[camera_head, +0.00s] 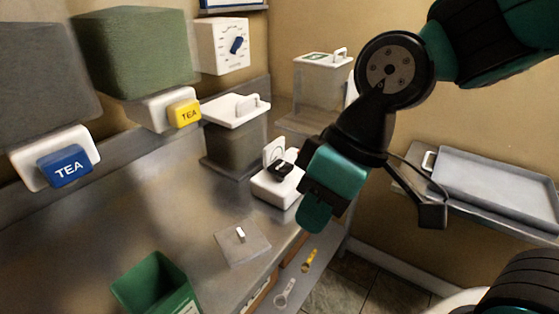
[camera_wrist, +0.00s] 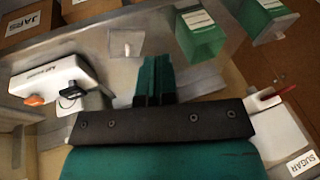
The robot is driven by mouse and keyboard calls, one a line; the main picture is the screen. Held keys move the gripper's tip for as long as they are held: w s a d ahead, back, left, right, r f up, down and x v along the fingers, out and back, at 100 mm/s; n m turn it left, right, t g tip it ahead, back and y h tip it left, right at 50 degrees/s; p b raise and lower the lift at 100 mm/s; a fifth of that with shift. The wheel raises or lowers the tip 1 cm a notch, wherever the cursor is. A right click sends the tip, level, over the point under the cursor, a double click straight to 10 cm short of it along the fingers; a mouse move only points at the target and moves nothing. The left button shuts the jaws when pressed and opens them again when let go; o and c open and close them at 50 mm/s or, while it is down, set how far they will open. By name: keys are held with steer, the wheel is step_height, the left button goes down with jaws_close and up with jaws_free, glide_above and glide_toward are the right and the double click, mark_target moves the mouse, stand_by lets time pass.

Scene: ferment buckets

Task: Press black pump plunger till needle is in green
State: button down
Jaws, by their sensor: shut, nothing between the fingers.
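The white pump unit (camera_head: 272,189) stands near the right end of the steel counter. Its black plunger (camera_head: 280,168) is on top, with a small upright white gauge (camera_head: 273,151) behind it. The gauge's needle and green zone are too small to make out. My gripper (camera_head: 313,219) is shut and empty, its teal fingers pointing down just right of and in front of the pump, apart from the plunger. In the wrist view the shut fingers (camera_wrist: 154,72) are central. A white body (camera_wrist: 52,82) with a black part (camera_wrist: 70,98) and an orange knob (camera_wrist: 35,100) lies left of them.
A lidded grey bucket (camera_head: 236,142) stands left of the pump, a clear lidded one (camera_head: 322,80) behind. A flat square plate (camera_head: 242,241) and a green bin (camera_head: 155,285) are in front. Tea dispensers line the left; a metal tray (camera_head: 500,188) is at right.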

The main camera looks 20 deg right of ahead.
steer(key=w+r+n+t+y+p, duration=0.1)
steer(key=w+r+n+p, duration=0.1)
steer(key=w+p, duration=0.4)
steer(key=w+r+n+t+y+p, duration=0.1)
steer(key=w+r+n+p, duration=0.25)
steer(key=w, duration=0.45)
steer(key=n+t+p, duration=0.4)
steer(key=n+p, duration=0.1)
steer(key=p, duration=0.4)
glide_above(281, 167)
step_height(281, 167, down, 6)
steer(key=shift+r, duration=0.1)
step_height(281, 167, down, 8)
steer(key=b, duration=0.4)
steer(key=shift+r+b, duration=0.15)
steer(key=shift+b, duration=0.15)
steer(key=shift+f+b, duration=0.55)
steer(key=shift+b, duration=0.1)
steer(key=shift+f, duration=0.15)
steer(key=shift+f+b, duration=0.3)
steer(key=shift+b, duration=0.4)
